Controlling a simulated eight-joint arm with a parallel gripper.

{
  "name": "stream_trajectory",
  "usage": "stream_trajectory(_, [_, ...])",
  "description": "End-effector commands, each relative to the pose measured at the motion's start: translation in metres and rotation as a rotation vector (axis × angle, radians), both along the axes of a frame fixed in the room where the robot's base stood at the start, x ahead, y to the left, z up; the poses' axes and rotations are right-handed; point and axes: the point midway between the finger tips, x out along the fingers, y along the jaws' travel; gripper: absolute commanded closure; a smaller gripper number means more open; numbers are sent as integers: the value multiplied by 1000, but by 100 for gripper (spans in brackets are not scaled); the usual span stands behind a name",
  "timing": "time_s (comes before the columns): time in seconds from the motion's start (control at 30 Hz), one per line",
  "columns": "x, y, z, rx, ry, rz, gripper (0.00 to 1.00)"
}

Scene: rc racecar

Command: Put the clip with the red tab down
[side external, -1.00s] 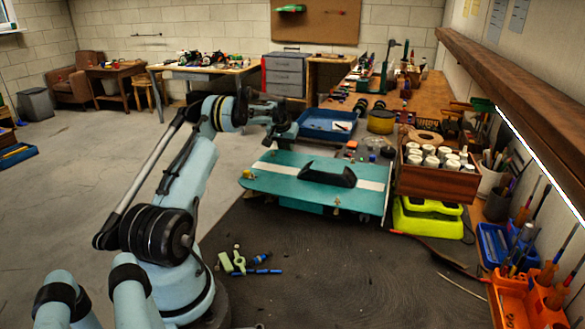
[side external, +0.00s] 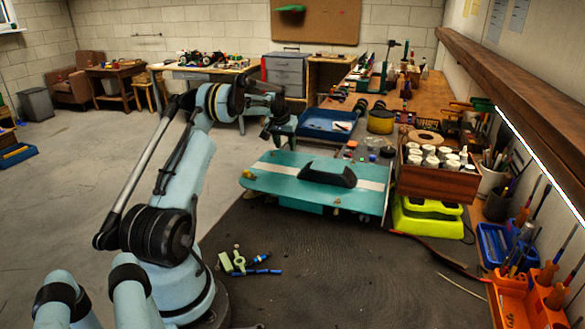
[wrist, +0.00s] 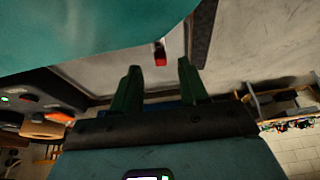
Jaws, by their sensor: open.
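The clip's red tab (wrist: 160,55) shows in the wrist view beside the edge of the teal car body (wrist: 90,35), just beyond my fingertips and roughly in line with the gap between them. My gripper (wrist: 160,75) is open, with its two dark green fingers apart and nothing between them. In the side view the teal body (side external: 272,182), with a white stripe and a black raised part, rests on the bench. My gripper (side external: 280,140) is behind its far left edge there. I cannot make out the red tab in the side view, nor whether the clip touches anything.
A blue tray (side external: 325,124) sits behind the body. A wooden box of white-capped bottles (side external: 440,170) and a lime-green stand (side external: 428,217) are on the right. Small green and blue parts (side external: 238,262) lie on the dark mat (side external: 340,270), which is otherwise mostly clear in front.

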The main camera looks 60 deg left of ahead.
Motion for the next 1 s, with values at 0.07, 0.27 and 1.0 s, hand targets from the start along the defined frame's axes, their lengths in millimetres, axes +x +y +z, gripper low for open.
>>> stream_trajectory(0.07, [-4, -4, 14, 0, 0, 0, 56])
stream_trajectory(0.27, [-13, -14, 47, 0, 0, 0, 56])
stream_trajectory(1.0, [12, -157, 135, 36, -39, -194, 56])
